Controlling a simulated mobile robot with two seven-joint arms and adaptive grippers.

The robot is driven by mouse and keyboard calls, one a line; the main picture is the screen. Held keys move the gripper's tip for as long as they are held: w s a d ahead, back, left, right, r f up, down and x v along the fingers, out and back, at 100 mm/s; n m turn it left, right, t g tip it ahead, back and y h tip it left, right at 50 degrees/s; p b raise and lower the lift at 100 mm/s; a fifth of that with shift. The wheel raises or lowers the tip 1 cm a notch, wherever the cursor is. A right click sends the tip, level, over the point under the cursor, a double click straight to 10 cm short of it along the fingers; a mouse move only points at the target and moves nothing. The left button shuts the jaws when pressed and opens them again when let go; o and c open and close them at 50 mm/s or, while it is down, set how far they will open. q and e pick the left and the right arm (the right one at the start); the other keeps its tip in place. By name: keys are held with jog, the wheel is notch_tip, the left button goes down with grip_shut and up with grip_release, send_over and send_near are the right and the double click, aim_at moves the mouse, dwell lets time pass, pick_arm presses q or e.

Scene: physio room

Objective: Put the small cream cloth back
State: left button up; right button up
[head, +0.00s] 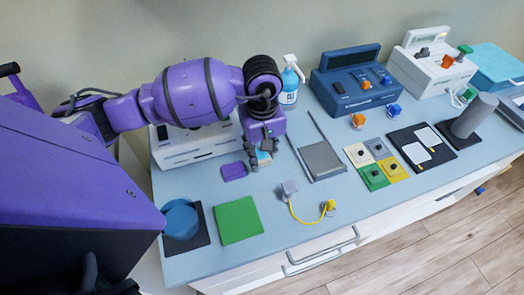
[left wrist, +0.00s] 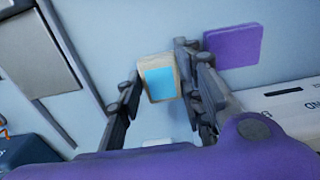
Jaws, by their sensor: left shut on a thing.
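My left gripper (head: 262,162) points down over the blue-grey table and is shut on a small cream piece with a light blue patch, which looks like the small cream cloth (left wrist: 151,63). In the left wrist view the cloth sits between the two dark fingers of my left gripper (left wrist: 158,88). In the head view the fingers partly hide the cloth (head: 264,156). I cannot tell whether its underside touches the table. A flat purple square (head: 234,171) lies just left of the gripper, apart from it. My right gripper is not in view.
A white device (head: 196,146) stands behind the arm, near a spray bottle (head: 289,85). A grey plate (head: 322,159) lies right of the gripper. A green square (head: 238,220), a blue round container (head: 181,220) and a yellow cable (head: 303,217) are nearer the front edge. Coloured squares (head: 372,177) lie further right.

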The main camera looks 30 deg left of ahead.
aim_at(262, 155)
pick_arm(q)
jog(key=shift+f, duration=0.1)
jog(key=o, duration=1.2)
notch_tip(262, 155, up, 12)
